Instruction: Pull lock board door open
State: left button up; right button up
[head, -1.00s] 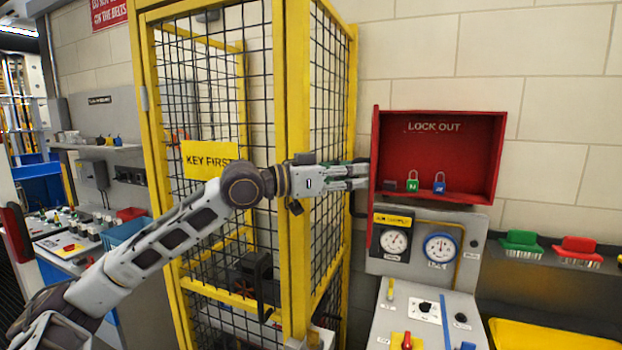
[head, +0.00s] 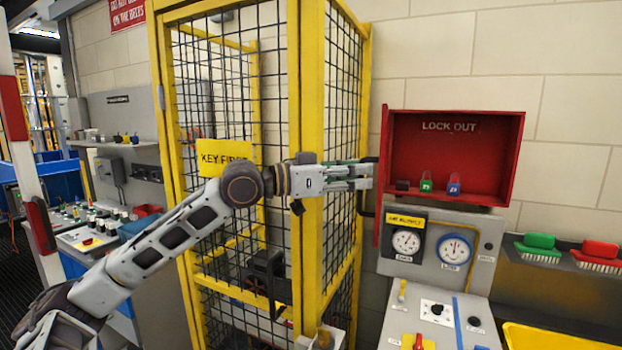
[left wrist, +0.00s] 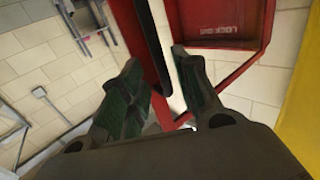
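The lock board is a red box marked LOCK OUT (head: 450,150) on the wall at the right of the head view. Its red door (head: 382,190) stands open at the box's left side, seen nearly edge-on. A dark handle (left wrist: 152,45) on the door's outer face shows in the left wrist view. My left gripper (head: 371,176) is beside the door's outer face. In the left wrist view its fingers (left wrist: 160,95) are apart, with the handle and the red door edge showing between them. I cannot tell whether either finger touches. My right gripper is not in view.
A green padlock (head: 426,184) and a blue padlock (head: 453,185) are in the box. A yellow mesh cage (head: 312,120) stands close behind my left arm.

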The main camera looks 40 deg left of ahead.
pick_arm(q)
jog(key=shift+s, duration=0.1)
jog(key=v, duration=0.9)
jog(key=shift+a, duration=0.15)
dwell(0.5)
dwell(0.7)
